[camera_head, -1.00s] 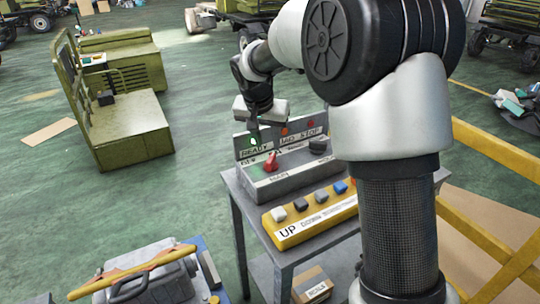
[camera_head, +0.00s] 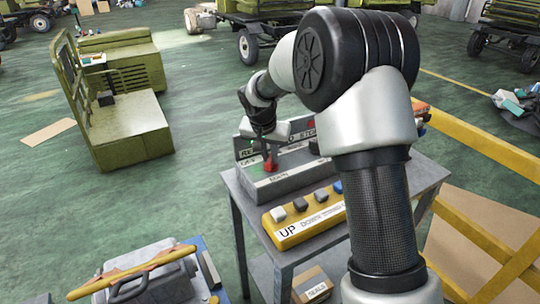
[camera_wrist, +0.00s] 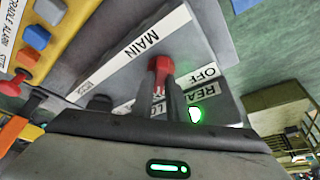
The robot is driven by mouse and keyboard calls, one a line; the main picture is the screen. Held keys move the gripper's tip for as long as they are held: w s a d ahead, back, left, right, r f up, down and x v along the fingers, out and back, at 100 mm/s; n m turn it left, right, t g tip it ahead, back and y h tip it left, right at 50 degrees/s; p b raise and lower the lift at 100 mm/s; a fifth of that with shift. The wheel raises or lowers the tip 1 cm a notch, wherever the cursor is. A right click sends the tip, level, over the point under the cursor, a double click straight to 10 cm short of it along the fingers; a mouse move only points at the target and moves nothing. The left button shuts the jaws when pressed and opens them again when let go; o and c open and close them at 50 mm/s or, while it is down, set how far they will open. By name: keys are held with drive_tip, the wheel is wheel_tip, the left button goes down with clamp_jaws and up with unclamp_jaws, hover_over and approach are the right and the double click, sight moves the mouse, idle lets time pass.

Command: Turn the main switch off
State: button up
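The main switch is a red handle (camera_head: 270,163) on a grey control box (camera_head: 290,182) labelled MAIN, with an OFF label at its left end. The handle also shows in the wrist view (camera_wrist: 160,66), between the MAIN and OFF labels. My gripper (camera_head: 264,147) is over the box, pointing down at the handle. In the wrist view its two dark fingers (camera_wrist: 167,95) are close together and reach the handle, partly covering it. I cannot tell whether they are shut on it. A green lamp (camera_wrist: 194,114) is lit beside the READY label.
A yellow pendant (camera_head: 308,217) with several coloured buttons lies in front of the box on a grey table (camera_head: 237,215). A yellow rail (camera_head: 480,155) stands right. Open floor (camera_head: 205,130) lies left of the table.

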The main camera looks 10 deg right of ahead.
drive_tip(key=shift+d+n, duration=0.1)
drive_tip(key=shift+n, duration=0.2)
clamp_jaws()
drive_tip(key=n+y+p, duration=0.1)
drive_tip(key=n, duration=0.1)
drive_tip(key=n+y+p, duration=0.1)
drive_tip(key=n, duration=0.1)
drive_tip(key=shift+d+r+n, duration=0.15)
drive_tip(key=shift+d+n, duration=0.05)
drive_tip(key=shift+n, duration=0.1)
drive_tip(key=n+y+p, duration=0.1)
drive_tip(key=n+p, duration=0.1)
drive_tip(key=n, duration=0.1)
drive_tip(key=n+y+p, duration=0.1)
drive_tip(key=n+p, duration=0.1)
drive_tip(key=n, duration=0.1)
drive_tip(key=shift+d+g, duration=0.15)
drive_tip(key=shift+g, duration=0.15)
drive_tip(key=n+g+y, duration=0.1)
drive_tip(key=n, duration=0.2)
drive_tip(key=n+p, duration=0.1)
drive_tip(key=n, duration=0.2)
drive_tip(key=shift+w+d+n+g+y, duration=0.1)
drive_tip(key=shift+w+n+g+y, duration=0.1)
drive_tip(key=shift+n+g+y, duration=0.2)
drive_tip(key=o, duration=0.8)
unclamp_jaws()
